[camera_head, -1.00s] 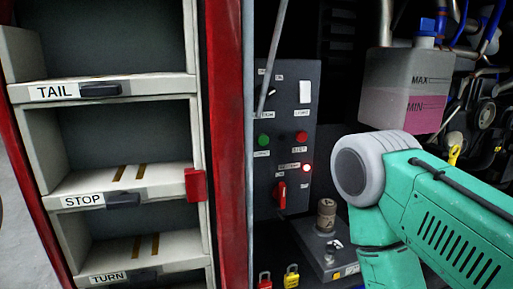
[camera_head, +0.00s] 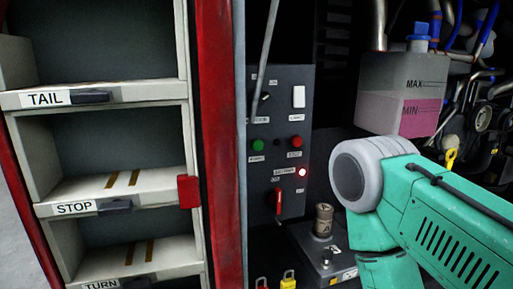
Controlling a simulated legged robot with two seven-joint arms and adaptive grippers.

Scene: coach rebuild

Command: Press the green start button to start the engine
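The green start button (camera_head: 258,145) sits on the left side of a dark grey control panel (camera_head: 286,110). A red button (camera_head: 296,141) is to its right at about the same height. A lit red lamp (camera_head: 302,172) and a red rotary switch handle (camera_head: 278,201) are lower on the panel. My teal right arm comes in from the right, and its grey joint is right of the panel, apart from it in the picture. Neither of my grippers shows in this view, and nothing covers the green button.
A thin grey rod (camera_head: 265,60) crosses the panel's upper left. A red post (camera_head: 218,140) and labelled shelves (camera_head: 110,188) stand left. A coolant tank (camera_head: 393,95) is at the upper right. A cylindrical knob (camera_head: 324,219) stands on a box below the panel, near a yellow padlock (camera_head: 288,283).

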